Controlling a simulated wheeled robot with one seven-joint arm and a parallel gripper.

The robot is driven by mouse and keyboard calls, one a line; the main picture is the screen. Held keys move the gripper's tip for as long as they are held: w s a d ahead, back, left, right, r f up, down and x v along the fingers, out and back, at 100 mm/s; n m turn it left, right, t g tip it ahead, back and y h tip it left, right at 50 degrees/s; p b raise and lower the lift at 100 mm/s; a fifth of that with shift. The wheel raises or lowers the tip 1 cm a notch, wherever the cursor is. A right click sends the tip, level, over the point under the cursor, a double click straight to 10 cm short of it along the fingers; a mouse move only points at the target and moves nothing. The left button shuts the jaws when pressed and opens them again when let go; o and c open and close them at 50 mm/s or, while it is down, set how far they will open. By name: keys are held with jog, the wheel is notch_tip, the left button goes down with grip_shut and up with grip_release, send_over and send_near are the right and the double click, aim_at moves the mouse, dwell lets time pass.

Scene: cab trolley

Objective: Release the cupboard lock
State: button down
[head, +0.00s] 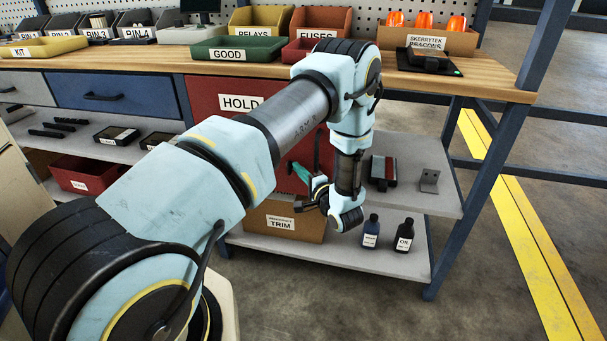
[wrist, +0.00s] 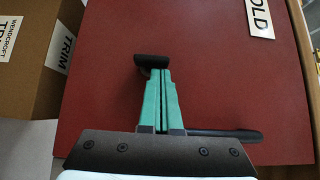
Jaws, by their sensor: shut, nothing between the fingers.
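The red cupboard door (head: 212,88) carries a HOLD label and fills most of the wrist view (wrist: 230,80). My gripper (head: 300,168) is in front of this door, below the bench top. Its green fingers (wrist: 159,72) are shut together with nothing between them. A small black fitting (wrist: 150,60) shows right at the fingertips on the door; whether they touch it, I cannot tell. A black bar (wrist: 228,134) sticks out to the right from behind the gripper. Which of the two is the lock is not clear. My arm hides much of the door in the head view.
A cardboard TRIM box (head: 285,222) stands on the lower shelf, also at the left in the wrist view (wrist: 30,50). Two small bottles (head: 404,236) stand right of it. A blue drawer (head: 115,92) is left of the door. Open floor lies to the right.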

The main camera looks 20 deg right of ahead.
jog(key=shift+w+a+r+n+g+h+p, duration=0.15)
jog(key=shift+r+n+g+p, duration=0.1)
jog(key=shift+n+g+p, duration=0.35)
jog(key=shift+a+r+n+g+h+p, duration=0.15)
jog(key=shift+r+n+g+p, duration=0.15)
jog(key=shift+p, duration=0.45)
jog(key=a+n+g+h+p, duration=0.1)
jog(key=n+g+h, duration=0.1)
jog(key=w+a+n+g+h+p, duration=0.1)
jog(key=n+g+h, duration=0.1)
jog(key=a+r+n+g+h, duration=0.1)
jog(key=n+g+h, duration=0.1)
jog(key=h, duration=0.1)
jog(key=shift+w+r+g+p, duration=0.1)
jog(key=shift+w+g+p, duration=0.25)
jog(key=shift+g+p, duration=0.05)
dwell(1.0)
jog(key=shift+a, duration=0.15)
jog(key=shift+w+r, duration=0.1)
jog(key=shift+r, duration=0.1)
jog(key=shift+r+p, duration=0.55)
jog(key=shift+r, duration=0.15)
